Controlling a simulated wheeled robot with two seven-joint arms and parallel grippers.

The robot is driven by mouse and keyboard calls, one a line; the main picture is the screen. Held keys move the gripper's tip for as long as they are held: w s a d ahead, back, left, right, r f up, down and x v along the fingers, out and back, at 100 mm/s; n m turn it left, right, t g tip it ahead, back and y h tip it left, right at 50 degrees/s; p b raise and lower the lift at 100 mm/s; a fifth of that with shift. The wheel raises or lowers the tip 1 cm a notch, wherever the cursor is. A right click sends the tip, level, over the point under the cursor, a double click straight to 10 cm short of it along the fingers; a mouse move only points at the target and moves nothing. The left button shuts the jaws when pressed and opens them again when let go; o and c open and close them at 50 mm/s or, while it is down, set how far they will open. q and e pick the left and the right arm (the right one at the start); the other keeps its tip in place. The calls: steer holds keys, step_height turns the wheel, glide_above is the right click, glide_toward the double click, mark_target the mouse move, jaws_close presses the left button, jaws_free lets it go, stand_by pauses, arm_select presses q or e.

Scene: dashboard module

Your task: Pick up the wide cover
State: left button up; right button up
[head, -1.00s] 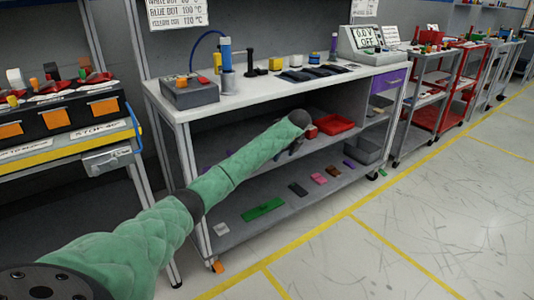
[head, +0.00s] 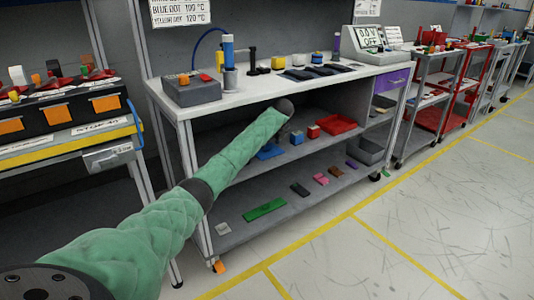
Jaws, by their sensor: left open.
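I cannot tell for certain which piece is the wide cover. A long green flat piece (head: 264,210) lies on the bottom shelf, the widest of the flat pieces there. Several dark flat pieces (head: 320,71) lie on the bench top. My left arm reaches in from the lower left to the front of the middle shelf. My right gripper is out of view.
The middle shelf holds a blue tray (head: 270,151), a blue block (head: 297,138), a red block (head: 313,131) and a red tray (head: 337,123). A grey bin (head: 369,151) stands at right. The bench top (head: 250,88) carries a grey box (head: 191,90).

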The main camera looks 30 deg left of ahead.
mark_target(268, 147)
arm_select(q)
steer(key=shift+w+a+f+b, duration=0.25)
steer(key=shift+a+f, duration=0.25)
steer(key=shift+f, duration=0.25)
steer(key=shift+w+a+f+b, duration=0.2)
steer(key=shift+a+f, duration=0.3)
steer(key=shift+f, duration=0.2)
steer(key=c, duration=1.1)
steer(key=shift+r, duration=0.1)
